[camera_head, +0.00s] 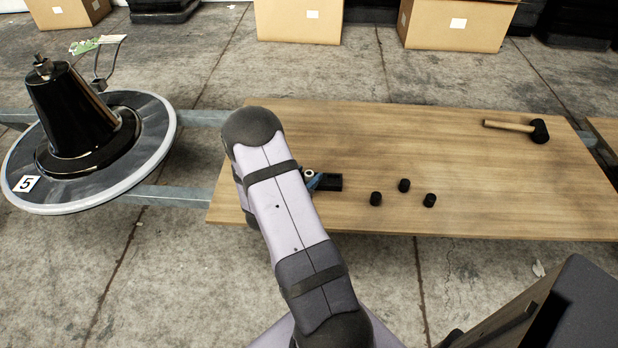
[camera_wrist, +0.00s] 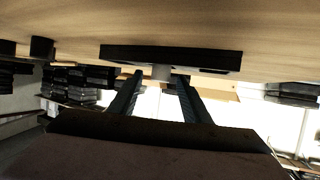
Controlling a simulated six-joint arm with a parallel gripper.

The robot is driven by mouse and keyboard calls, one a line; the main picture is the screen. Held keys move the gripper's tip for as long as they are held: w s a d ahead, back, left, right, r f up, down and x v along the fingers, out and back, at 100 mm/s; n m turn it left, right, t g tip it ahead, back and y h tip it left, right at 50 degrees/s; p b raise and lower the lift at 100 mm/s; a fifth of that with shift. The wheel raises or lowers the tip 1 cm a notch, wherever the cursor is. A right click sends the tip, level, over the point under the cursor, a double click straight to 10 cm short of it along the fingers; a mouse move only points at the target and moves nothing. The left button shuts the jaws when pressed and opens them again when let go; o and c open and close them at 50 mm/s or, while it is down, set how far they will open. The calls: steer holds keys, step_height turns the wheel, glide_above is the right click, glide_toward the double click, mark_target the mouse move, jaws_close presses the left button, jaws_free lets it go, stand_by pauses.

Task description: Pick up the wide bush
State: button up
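Several bushes show. A light, ring-topped one (camera_head: 309,173) stands beside a black block (camera_head: 331,182) on the wooden table. In the wrist view it looks like a short pale cylinder (camera_wrist: 161,72) in front of the black block (camera_wrist: 170,58). Three small black cylinders (camera_head: 404,185) stand to the right of the block. Which one is the wide bush I cannot tell for sure. My gripper (camera_wrist: 160,80) is open, its two dark fingers on either side of the pale cylinder, with a gap on the left. In the head view my arm hides most of the gripper.
A mallet (camera_head: 520,128) lies at the table's back right. The table (camera_head: 460,160) is bare between. A round grey base with a black cone (camera_head: 75,120) stands to the left. Cardboard boxes (camera_head: 300,22) stand behind on the floor.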

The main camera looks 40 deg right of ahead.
jaws_close()
steer(key=shift+r, duration=0.15)
step_height(320, 180, up, 10)
steer(key=p, duration=0.3)
steer(key=shift+p, duration=0.3)
